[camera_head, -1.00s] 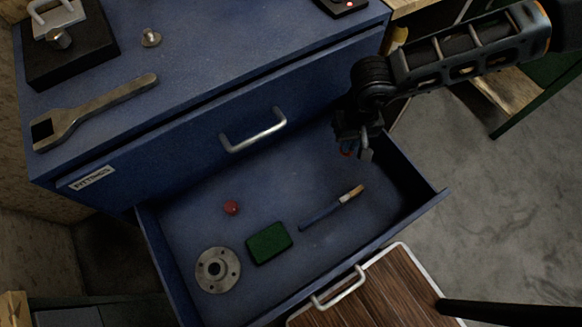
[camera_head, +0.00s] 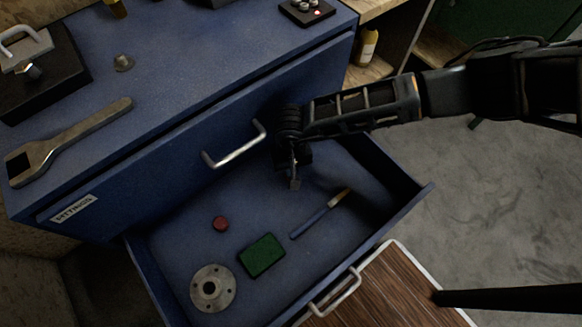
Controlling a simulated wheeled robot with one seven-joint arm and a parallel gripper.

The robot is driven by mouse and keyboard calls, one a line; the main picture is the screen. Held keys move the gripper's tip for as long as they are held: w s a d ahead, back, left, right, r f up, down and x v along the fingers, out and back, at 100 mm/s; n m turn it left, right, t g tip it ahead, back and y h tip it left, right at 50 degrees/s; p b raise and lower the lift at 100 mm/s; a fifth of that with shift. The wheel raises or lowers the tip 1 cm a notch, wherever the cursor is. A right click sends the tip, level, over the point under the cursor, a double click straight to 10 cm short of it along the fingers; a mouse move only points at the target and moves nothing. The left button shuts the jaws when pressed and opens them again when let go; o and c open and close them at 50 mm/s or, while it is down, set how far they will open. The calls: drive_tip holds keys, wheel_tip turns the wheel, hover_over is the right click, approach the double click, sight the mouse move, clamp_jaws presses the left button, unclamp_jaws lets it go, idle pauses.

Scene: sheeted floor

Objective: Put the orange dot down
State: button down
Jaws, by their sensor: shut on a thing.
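My gripper (camera_head: 295,178) hangs over the open blue drawer (camera_head: 408,200), near its back wall and up and left of a paint brush. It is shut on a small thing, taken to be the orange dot. The fingers and the dark wrist hide that thing now, so its shape cannot be made out. A round dull red piece (camera_head: 220,223) lies apart on the drawer floor, left of the gripper.
The drawer also holds a green block (camera_head: 262,255), a grey flanged disc (camera_head: 213,289) and a blue-handled brush (camera_head: 320,213). The closed upper drawer's handle (camera_head: 236,146) juts out left of my gripper. A wrench (camera_head: 68,142) lies on the cabinet top. Drawer floor between red piece and brush is bare.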

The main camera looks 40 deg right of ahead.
drive_tip(key=shift+f, duration=0.15)
drive_tip(key=c, duration=1.7)
unclamp_jaws()
drive_tip(key=o, duration=0.4)
drive_tip(key=shift+r, duration=3.9)
